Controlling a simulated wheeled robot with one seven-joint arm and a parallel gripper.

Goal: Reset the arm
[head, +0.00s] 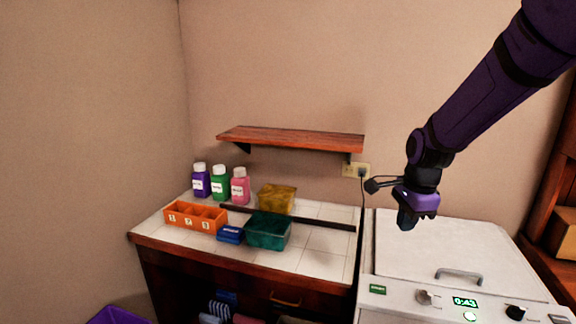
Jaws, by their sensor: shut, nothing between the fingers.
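My gripper (405,226) hangs at the end of my dark purple arm, on the right of the head view. It points down, with its fingers shut and nothing visible in them. It appears in front of the left part of a white appliance lid, and I cannot tell how high above it. My arm comes in from the top right corner and bends at the wrist.
The white appliance (470,250) has a handle, knobs and a green display. The tiled counter (318,262) holds three bottles (220,185), an orange divided box (195,216), a blue item (230,234), a teal bin (269,233) and a yellow bin (278,198). A wooden shelf (290,139) is above.

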